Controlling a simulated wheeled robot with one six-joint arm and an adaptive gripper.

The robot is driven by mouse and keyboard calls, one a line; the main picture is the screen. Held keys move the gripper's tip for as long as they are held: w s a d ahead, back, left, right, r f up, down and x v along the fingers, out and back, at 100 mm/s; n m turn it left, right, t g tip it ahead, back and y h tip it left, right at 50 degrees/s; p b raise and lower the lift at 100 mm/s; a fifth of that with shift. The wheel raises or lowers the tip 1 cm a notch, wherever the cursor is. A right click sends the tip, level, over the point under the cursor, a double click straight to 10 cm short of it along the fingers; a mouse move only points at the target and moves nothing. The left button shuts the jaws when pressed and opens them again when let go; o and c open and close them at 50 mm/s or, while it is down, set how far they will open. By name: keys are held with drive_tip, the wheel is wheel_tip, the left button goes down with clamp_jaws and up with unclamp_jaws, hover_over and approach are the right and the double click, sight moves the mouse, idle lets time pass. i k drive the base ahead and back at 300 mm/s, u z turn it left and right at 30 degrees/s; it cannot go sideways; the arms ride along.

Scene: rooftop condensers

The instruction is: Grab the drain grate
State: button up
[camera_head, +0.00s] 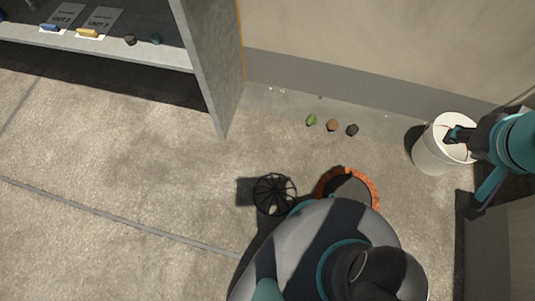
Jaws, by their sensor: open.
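The drain grate (274,194), a round black dome of thin ribs, lies on the concrete floor near the middle. It stands just left of a dark round drain with an orange rim (368,187), apart from it. The lower part of my own body hides the near side of the drain. My gripper (455,137) is at the far right, over or within the mouth of a white bucket, well away from the grate. It is open. Its fingertips are small and dark here, and I see nothing held.
The white bucket (432,158) stands by the right wall. A green leaf-like bit (311,119), a brown lump (332,125) and a dark lump (352,130) lie near the back wall. A grey shelf unit (213,65) holds small items at upper left. Floor left of the grate is clear.

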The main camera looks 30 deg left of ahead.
sight(275, 189)
drive_tip(key=k, duration=0.85)
drive_tip(key=u, duration=1)
drive_tip(key=i, duration=0.5)
drive_tip(key=u, duration=0.1)
drive_tip(key=k, duration=0.5)
drive_tip(key=u, duration=2)
drive_tip(key=k, duration=1)
drive_tip(key=z, duration=1.35)
drive_tip(key=i, duration=0.5)
